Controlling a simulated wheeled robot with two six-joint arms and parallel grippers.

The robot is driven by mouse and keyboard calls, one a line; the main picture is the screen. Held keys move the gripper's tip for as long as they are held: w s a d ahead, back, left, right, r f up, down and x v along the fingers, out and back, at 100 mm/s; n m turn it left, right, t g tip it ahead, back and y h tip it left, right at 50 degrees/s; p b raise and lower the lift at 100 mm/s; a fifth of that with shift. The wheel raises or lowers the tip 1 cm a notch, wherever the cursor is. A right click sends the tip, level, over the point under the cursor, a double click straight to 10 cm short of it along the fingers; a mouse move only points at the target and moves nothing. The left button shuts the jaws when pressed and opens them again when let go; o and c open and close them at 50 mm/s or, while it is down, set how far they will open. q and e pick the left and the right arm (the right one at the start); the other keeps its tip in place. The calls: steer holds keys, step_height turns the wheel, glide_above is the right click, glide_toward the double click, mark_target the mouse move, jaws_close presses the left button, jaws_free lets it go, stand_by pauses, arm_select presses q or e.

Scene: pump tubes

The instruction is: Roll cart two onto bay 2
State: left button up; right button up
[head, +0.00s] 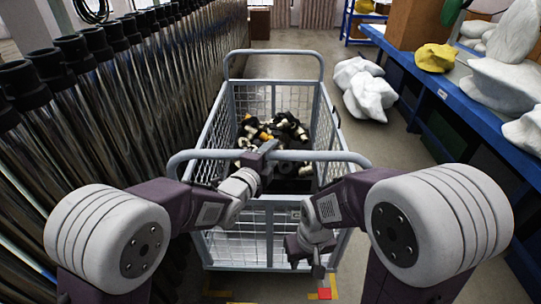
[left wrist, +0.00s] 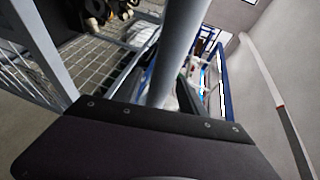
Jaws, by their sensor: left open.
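A light grey mesh cart (head: 284,204) stands straight ahead of me, with dark and cream fittings (head: 285,130) lying inside it. I can read no number on it. Its near push handle (head: 325,155) runs across in front of me. My left gripper (head: 264,152) is at the left-middle part of this handle, with its jaws open. In the left wrist view a grey bar (left wrist: 178,60) runs up from the gripper's front edge; its fingertips are hidden there. My right gripper (head: 318,264) hangs lower, in front of the cart's near right side; its jaws are too small to judge.
A row of dark-capped metal tubes (head: 110,100) lines the left. A blue workbench (head: 455,95) runs along the right. White sacks (head: 366,92) lie on the floor right of the cart.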

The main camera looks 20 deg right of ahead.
arm_select(q)
jaws_close()
steer(key=shift+f, duration=0.1)
stand_by(1.4)
